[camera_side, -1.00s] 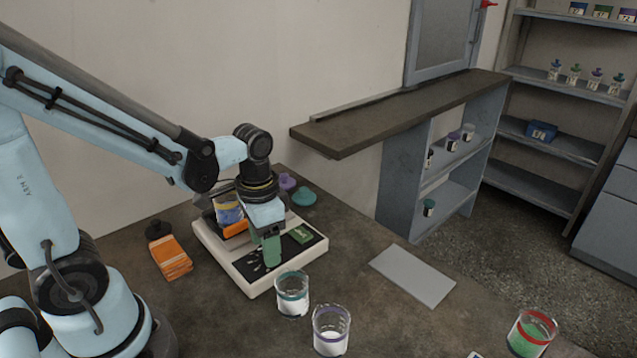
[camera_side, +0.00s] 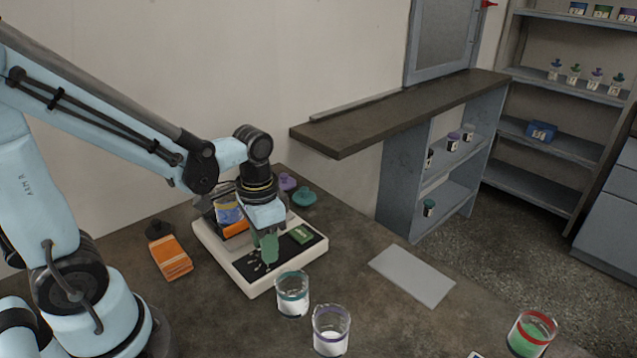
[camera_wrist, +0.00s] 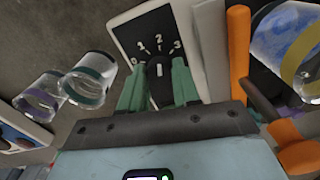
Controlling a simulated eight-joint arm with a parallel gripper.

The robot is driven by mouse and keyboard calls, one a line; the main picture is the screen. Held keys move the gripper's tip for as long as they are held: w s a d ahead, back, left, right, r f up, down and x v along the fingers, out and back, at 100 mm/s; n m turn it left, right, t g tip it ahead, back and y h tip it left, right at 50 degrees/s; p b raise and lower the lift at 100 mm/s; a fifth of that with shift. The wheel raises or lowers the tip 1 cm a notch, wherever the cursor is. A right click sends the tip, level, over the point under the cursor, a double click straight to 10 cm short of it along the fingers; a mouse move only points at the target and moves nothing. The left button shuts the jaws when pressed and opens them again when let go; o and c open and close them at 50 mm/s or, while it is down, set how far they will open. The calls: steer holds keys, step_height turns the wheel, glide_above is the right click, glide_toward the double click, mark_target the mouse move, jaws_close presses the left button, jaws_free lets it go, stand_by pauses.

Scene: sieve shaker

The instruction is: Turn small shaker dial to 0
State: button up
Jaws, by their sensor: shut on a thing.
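The small shaker (camera_side: 237,272) is a white box with a black front panel on the table. Its dial (camera_wrist: 159,72) shows in the wrist view as a dark knob with a white pointer line, beside white numbers 1, 2 and 3 on the panel. The line looks roughly upright in that view, about toward 2. In the side view my gripper (camera_side: 267,250) is low over the panel and hides the dial.
A jar with a yellow band (camera_side: 228,212) sits on the shaker. A teal-banded jar (camera_side: 292,294) and a purple-banded jar (camera_side: 331,332) stand close in front. An orange object (camera_side: 172,258) lies left. A grey plate (camera_side: 412,275) lies right, with bare table around it.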

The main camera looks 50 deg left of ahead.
steer(key=n, duration=1.2)
steer(key=shift+n, duration=2)
steer(key=o, duration=1.1)
steer(key=shift+c, duration=0.2)
step_height(320, 180, up, 12)
